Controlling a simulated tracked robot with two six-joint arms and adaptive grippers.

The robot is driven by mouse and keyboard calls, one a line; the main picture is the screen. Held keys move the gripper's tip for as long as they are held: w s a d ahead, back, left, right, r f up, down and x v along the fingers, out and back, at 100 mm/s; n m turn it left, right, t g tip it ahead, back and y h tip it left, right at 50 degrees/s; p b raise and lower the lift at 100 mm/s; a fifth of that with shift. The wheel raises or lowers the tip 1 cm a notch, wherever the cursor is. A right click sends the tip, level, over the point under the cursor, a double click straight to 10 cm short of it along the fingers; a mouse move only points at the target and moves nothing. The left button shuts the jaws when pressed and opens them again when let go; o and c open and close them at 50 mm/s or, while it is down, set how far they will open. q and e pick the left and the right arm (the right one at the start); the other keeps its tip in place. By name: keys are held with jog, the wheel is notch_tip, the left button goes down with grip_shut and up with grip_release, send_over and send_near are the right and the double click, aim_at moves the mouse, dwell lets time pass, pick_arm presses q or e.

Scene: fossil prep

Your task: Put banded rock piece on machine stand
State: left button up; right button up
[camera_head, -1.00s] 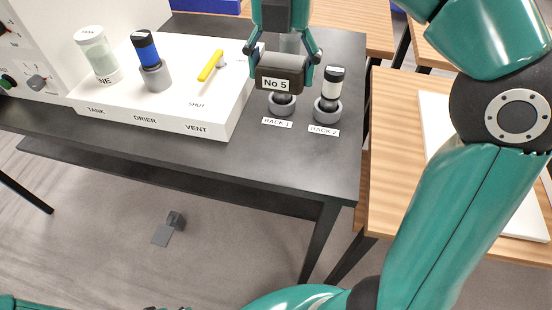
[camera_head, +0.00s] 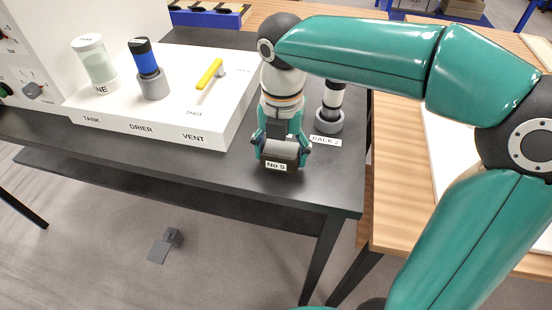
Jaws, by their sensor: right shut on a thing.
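My right gripper (camera_head: 281,146) is shut on a dark grey-brown block (camera_head: 287,152) with a white "No 5" label. It holds the block over the front right part of the dark table (camera_head: 230,175); I cannot tell whether the block touches the table. No banding shows on the block, so I cannot tell whether it is the banded rock piece. No part is marked as the machine stand; a white machine base (camera_head: 170,122) labelled TANK, DRIER and VENT stands left of the gripper. My left gripper is out of view.
My right arm hides RACK 1. On the white base are a clear tank (camera_head: 94,62), a blue-and-black cylinder (camera_head: 147,62) and a yellow handle (camera_head: 209,74). The table front is clear.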

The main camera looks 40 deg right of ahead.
aim_at(281, 148)
jog(key=shift+f, duration=0.7)
jog(key=o, duration=1.4)
jog(key=shift+f, duration=0.15)
jog(key=shift+o, duration=0.2)
notch_tip(281, 148, up, 12)
jog(key=shift+r+p, duration=0.15)
jog(key=shift+p, duration=0.7)
